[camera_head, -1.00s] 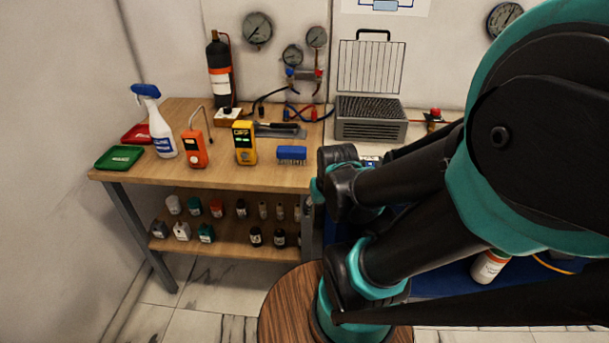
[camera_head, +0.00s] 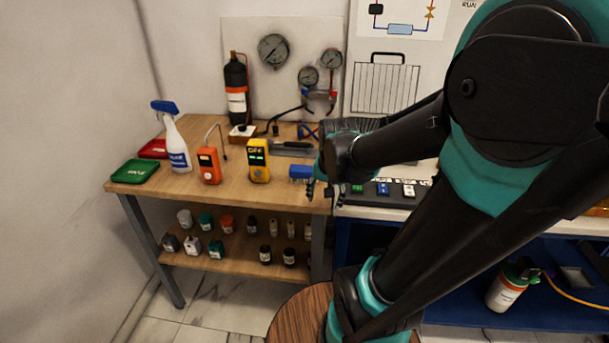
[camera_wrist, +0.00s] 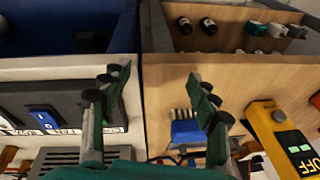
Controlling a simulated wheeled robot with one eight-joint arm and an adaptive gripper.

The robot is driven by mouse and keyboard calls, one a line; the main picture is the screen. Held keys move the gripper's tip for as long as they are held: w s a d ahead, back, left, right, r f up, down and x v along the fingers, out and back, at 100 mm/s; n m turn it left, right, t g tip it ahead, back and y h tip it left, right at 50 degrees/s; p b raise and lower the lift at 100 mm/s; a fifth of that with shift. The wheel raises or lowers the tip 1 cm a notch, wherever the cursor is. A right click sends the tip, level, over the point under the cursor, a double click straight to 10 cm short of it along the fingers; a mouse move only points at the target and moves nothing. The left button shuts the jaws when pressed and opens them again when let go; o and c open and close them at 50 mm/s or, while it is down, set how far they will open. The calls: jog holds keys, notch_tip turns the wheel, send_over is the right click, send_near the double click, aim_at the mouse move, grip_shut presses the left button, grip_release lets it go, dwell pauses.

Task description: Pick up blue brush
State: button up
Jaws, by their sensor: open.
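The blue brush (camera_head: 300,172) lies on the wooden workbench top, near its right end. My arm partly covers it in the head view. In the wrist view the blue brush (camera_wrist: 187,131) shows with its pale bristles, beside the right finger and partly behind it. My gripper (camera_wrist: 158,100) is open and empty, its two green-and-black fingers well apart. The gap between the fingers lies mostly over the seam between the white bench and the wooden bench. The brush sits toward the right side of that gap. I cannot tell the height of the fingers above the bench.
A yellow meter (camera_head: 258,161) stands left of the brush, with an orange meter (camera_head: 209,165) and a spray bottle (camera_head: 174,145) farther left. A black switch panel (camera_head: 385,193) lies on the white bench at right. A gas cylinder (camera_head: 236,90) stands at the back.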

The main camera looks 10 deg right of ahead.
jog(key=w+a+r+m+g, duration=0.2)
jog(key=w+r+m, duration=0.6)
jog(key=w+r, duration=0.1)
notch_tip(320, 180, up, 7)
jog(key=m+g, duration=0.1)
jog(key=m, duration=0.7)
send_over(304, 167)
notch_tip(304, 167, down, 11)
jog(key=shift+a+r, duration=0.1)
jog(key=shift+r, duration=0.05)
jog(key=shift+s+f, duration=0.1)
jog(key=shift+f, duration=2.9)
jog(key=shift+c, duration=0.6)
grip_shut()
jog(key=shift+r, duration=0.1)
